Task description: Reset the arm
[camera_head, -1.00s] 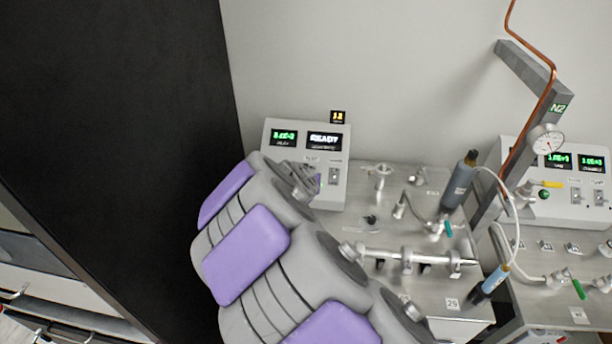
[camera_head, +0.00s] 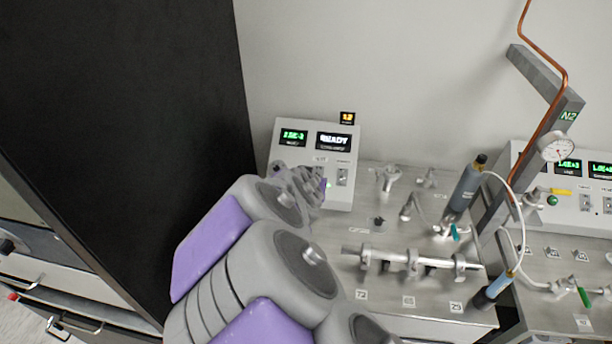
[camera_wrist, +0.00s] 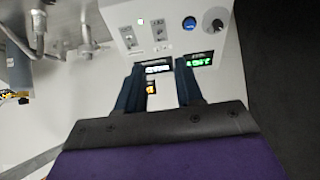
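My arm, grey with purple covers, reaches up from the bottom of the head view. My gripper (camera_wrist: 158,88) shows in the wrist view with its two dark blue fingers apart and nothing between them. In the head view my gripper (camera_head: 305,185) is small and partly hidden by my arm, just in front of the control box. The white control box (camera_head: 342,198) has two lit displays, one reading READY. The same control box (camera_wrist: 165,20) fills the top of the wrist view, upside down, beyond the fingers. I cannot tell whether the fingers touch it.
A metal bench (camera_head: 395,320) carries pipe fittings (camera_head: 415,258) and a grey cylinder (camera_head: 465,188). An N2 post (camera_head: 550,85) with a copper tube and gauge stands at the right. A tall black panel (camera_head: 120,130) is close on the left. The wall above is clear.

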